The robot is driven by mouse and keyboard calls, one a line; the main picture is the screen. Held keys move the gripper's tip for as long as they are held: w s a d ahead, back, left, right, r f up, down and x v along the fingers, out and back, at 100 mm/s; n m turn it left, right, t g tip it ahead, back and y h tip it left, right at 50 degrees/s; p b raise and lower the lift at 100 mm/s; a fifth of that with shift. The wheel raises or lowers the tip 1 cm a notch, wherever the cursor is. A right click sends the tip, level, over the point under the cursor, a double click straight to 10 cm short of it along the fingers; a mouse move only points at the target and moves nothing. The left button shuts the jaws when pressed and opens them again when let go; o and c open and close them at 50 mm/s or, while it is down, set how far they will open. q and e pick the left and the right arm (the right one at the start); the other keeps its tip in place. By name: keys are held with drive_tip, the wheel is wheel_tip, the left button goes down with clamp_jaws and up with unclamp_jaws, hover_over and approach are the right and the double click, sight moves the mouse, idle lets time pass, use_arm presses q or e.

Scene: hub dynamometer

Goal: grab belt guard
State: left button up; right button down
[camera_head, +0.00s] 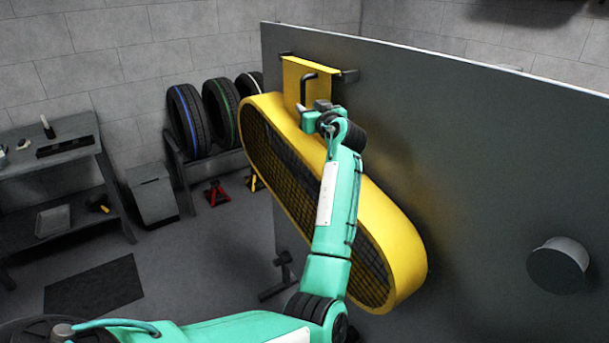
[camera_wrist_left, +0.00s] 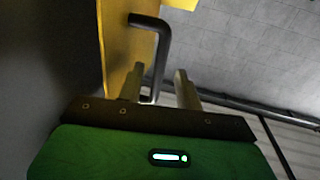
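The belt guard (camera_head: 405,250) is a long yellow rounded housing with dark mesh, slanting down to the right against a dark panel. A yellow plate (camera_head: 293,80) rises from its upper end and bears a black bent handle (camera_head: 303,90). The plate also shows in the left wrist view (camera_wrist_left: 116,50), with the handle (camera_wrist_left: 163,45) beside it. My left gripper (camera_head: 315,108) is at the lower part of the handle. In the wrist view its two fingers (camera_wrist_left: 158,88) are apart, with the handle's lower part between them and gaps visible. My arm hides part of the mesh. My right gripper is not seen.
The dark upright panel (camera_head: 480,160) fills the right side, with a round grey stub (camera_head: 558,265) sticking out. Tyres (camera_head: 220,110) stand on a rack behind. A workbench (camera_head: 60,150) is at left, with a dark floor mat (camera_head: 93,287) nearby.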

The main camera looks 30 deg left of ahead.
sight(304, 104)
use_arm(q)
drive_tip(key=p+x, duration=0.1)
drive_tip(key=x, duration=0.1)
drive_tip(key=p+x, duration=0.2)
drive_tip(key=shift+r, duration=0.25)
drive_tip(key=shift+w+a+f, duration=0.1)
drive_tip(key=shift+w+a, duration=0.05)
drive_tip(key=shift+a, duration=0.1)
drive_tip(key=shift+w+a, duration=0.1)
drive_tip(key=shift+f, duration=0.1)
drive_tip(key=c, duration=0.5)
clamp_jaws()
